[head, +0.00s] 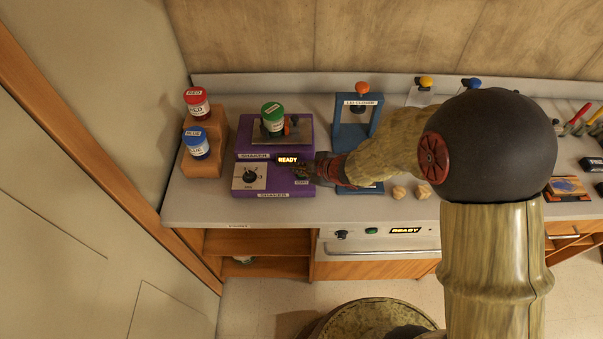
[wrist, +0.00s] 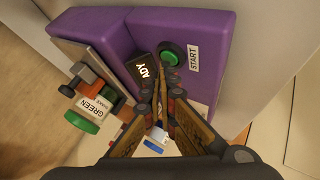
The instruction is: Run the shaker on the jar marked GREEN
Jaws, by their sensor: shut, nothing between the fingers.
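The purple shaker (head: 243,133) stands on the bench, its display (head: 288,160) lit READY. The jar also shows in the wrist view (wrist: 88,113). A dial (head: 250,176) is on the shaker's front left. The green START button (wrist: 173,51) is in the wrist view, its label (wrist: 194,58) beside it. My gripper (head: 304,171) is shut and empty, its fingertips (wrist: 164,78) close to the button; I cannot tell whether they touch it.
Jars marked RED (head: 197,103) and BLUE (head: 196,143) stand on a stepped wooden stand (head: 205,168) at left. A blue lid closer (head: 351,135) is right of the shaker. Round wooden knobs (head: 398,192) lie near the bench front. A wall closes the left side.

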